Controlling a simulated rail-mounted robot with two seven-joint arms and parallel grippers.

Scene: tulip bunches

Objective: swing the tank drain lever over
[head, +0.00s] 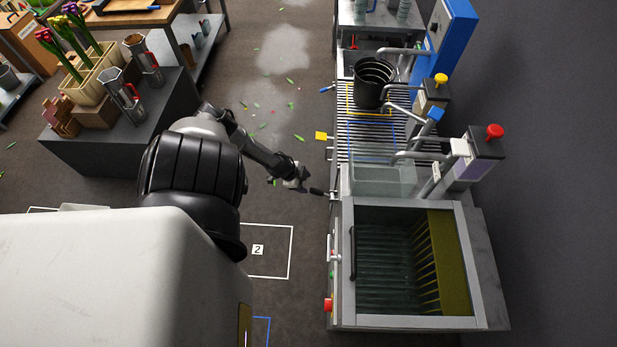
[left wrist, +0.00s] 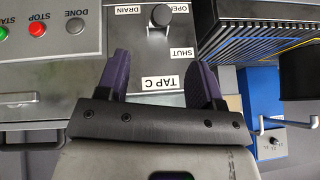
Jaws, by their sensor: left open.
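The tank drain lever (head: 317,191) has a black grip and sticks out from the left side of the steel bench. In the left wrist view the lever's dark round knob (left wrist: 160,15) shows nearly end-on, beside a panel labelled DRAIN, OPEN, SHUT and TAP C (left wrist: 172,82). My left gripper (head: 303,186) is just left of the lever. In the left wrist view its two purple fingers (left wrist: 160,85) are spread apart with nothing between them. The knob lies beyond the fingertips, roughly in line with the gap, and looks apart from both. My right gripper is not in view.
The panel's red stop button (left wrist: 38,29) is left of the fingers. A clear tank (head: 380,180) and a framed basin (head: 347,290) are on the bench. A yellow lever (head: 321,136) and a blue lever (head: 326,89) project farther along. Floor left of the bench is mostly clear.

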